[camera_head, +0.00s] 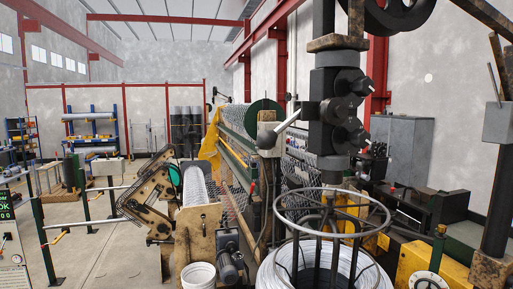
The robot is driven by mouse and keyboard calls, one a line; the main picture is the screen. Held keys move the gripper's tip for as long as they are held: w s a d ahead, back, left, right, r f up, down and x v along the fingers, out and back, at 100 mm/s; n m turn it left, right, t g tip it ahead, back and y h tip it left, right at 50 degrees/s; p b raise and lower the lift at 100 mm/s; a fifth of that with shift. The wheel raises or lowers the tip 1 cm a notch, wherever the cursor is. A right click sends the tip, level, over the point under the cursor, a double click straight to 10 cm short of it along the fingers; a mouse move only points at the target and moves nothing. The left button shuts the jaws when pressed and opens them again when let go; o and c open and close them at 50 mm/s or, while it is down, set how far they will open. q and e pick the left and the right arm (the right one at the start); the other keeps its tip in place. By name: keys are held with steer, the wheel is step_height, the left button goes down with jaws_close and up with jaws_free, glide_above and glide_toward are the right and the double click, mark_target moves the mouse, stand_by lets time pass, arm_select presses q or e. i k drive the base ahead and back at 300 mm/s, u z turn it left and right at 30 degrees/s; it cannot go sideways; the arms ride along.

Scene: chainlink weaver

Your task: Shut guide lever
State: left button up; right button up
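A pale metal lever (286,124) sticks out to the left from the dark guide column (331,90) in the upper middle right. It slopes down to the left, and its lower end is near a worn beige block (267,136). It looks like the guide lever; I cannot tell whether it is open or shut. Dark round rollers (346,110) sit on the column's right side. Neither of my grippers is in view.
A wire coil (322,270) inside a ringed metal stand (331,213) is below the column. A white bucket (199,276) and a motor (229,258) stand left of it. A yellow machine body (421,262) is at the right. Open floor lies at the left.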

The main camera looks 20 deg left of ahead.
mark_target(267, 139)
steer(key=k, duration=1.25)
steer(key=u, duration=0.65)
steer(key=i, duration=1.4)
steer(key=z, duration=0.1)
